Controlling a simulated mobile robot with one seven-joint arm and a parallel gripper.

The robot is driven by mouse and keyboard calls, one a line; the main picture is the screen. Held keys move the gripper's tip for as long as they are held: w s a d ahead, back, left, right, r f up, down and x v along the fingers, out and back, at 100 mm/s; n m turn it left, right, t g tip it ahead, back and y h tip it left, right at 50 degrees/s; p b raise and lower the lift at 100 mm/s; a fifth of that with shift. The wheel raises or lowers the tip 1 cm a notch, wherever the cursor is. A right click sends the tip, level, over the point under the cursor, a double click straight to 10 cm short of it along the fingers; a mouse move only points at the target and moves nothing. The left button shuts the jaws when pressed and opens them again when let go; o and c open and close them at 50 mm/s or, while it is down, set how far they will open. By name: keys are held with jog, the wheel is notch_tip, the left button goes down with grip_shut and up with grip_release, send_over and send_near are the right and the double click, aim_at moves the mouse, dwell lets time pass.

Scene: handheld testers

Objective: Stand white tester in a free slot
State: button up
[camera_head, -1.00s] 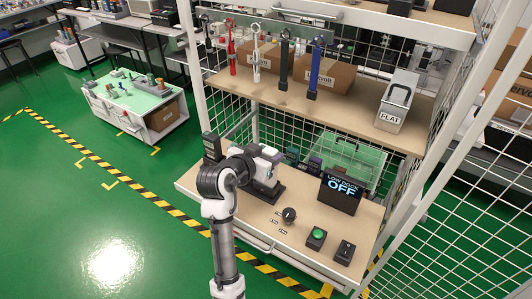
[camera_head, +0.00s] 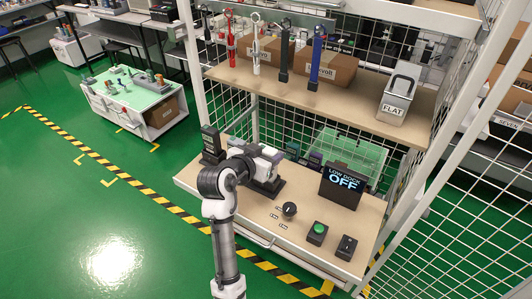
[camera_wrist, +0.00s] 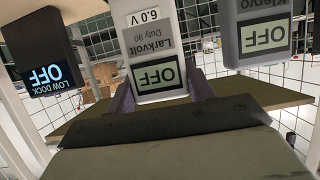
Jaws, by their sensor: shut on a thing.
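My gripper (camera_wrist: 160,95) is shut on a white tester (camera_wrist: 154,40), with one finger on each side of it. In the wrist view the tester appears upside down, with a screen reading OFF and labels "Duty 90" and "6.0 V". In the head view the white tester (camera_head: 268,153) is upright above or at a dark stand (camera_head: 274,188) on the lower shelf, partly hidden by my wrist. I cannot tell whether its foot is in a slot. A second pale tester (camera_wrist: 264,36), labelled Klervo and also reading OFF, stands close beside it in the wrist view.
A dark display (camera_head: 342,184) reads LOW DOCK OFF, right of my gripper. A knob (camera_head: 289,210), a green button (camera_head: 318,231) and a switch (camera_head: 347,246) are at the front. The upper shelf (camera_head: 350,110) is above.

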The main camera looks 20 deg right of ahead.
jog(key=shift+f, duration=0.25)
jog(key=o, duration=1.5)
jog(key=b+v, duration=0.1)
jog(key=v, duration=1.2)
jog(key=shift+s+a+r+b, duration=0.25)
jog(key=shift+r+b, duration=0.05)
jog(key=shift+b, duration=0.05)
